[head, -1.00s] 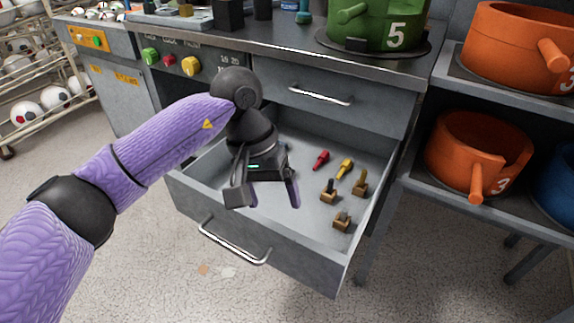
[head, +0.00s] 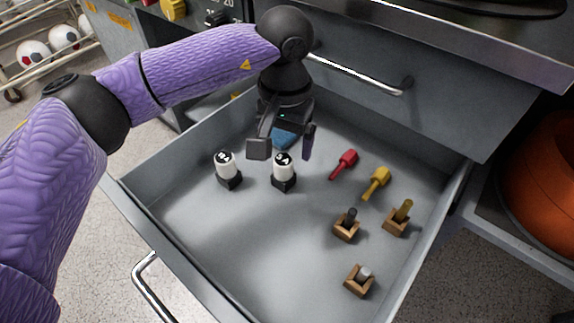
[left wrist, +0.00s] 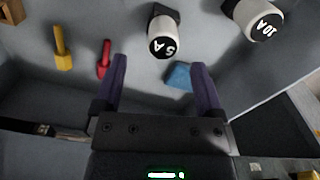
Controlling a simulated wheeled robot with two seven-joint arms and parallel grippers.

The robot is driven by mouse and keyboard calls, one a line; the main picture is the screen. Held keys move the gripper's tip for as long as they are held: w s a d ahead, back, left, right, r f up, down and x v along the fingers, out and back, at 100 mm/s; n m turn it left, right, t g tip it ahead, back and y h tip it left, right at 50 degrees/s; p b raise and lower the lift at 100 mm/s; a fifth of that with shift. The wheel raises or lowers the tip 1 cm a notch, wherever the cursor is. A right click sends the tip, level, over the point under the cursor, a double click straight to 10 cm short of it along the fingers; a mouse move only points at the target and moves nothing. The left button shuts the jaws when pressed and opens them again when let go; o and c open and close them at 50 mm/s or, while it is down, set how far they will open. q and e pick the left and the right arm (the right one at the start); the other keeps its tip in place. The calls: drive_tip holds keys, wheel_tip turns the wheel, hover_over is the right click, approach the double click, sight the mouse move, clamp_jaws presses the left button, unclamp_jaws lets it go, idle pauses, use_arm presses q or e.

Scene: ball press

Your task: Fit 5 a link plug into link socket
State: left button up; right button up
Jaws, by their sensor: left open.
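The 5 A link plug (head: 284,172) is a white cylinder with a black lettered top and black base, standing in the open drawer. In the left wrist view its "5 A" lettering (left wrist: 165,42) is readable. A similar 10 A plug (head: 228,170) stands to its left in the head view and also shows in the left wrist view (left wrist: 260,18). My left gripper (head: 284,148) is open and empty, above the drawer on the far side of the 5 A plug; its fingers (left wrist: 158,76) are apart. I cannot make out the link socket. My right gripper is not in view.
The drawer (head: 260,260) also holds a blue block (head: 285,138), a red tool (head: 344,163), a yellow tool (head: 376,183) and several wooden blocks with pegs (head: 347,226). The counter edge (head: 450,32) overhangs behind.

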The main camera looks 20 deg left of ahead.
sight(283, 159)
use_arm(q)
wheel_tip(283, 159, down, 4)
drive_tip(key=shift+s+a+r+b, duration=0.1)
drive_tip(key=shift+a+r+b, duration=0.1)
drive_tip(key=shift+b, duration=0.6)
drive_tip(key=shift+f+b, duration=0.45)
drive_tip(key=shift+f, duration=0.25)
drive_tip(key=shift+r, duration=0.15)
drive_tip(key=shift+c, duration=0.3)
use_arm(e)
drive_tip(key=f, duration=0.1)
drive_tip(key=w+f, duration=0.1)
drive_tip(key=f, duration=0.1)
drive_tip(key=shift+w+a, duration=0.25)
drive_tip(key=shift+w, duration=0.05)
use_arm(q)
clamp_jaws()
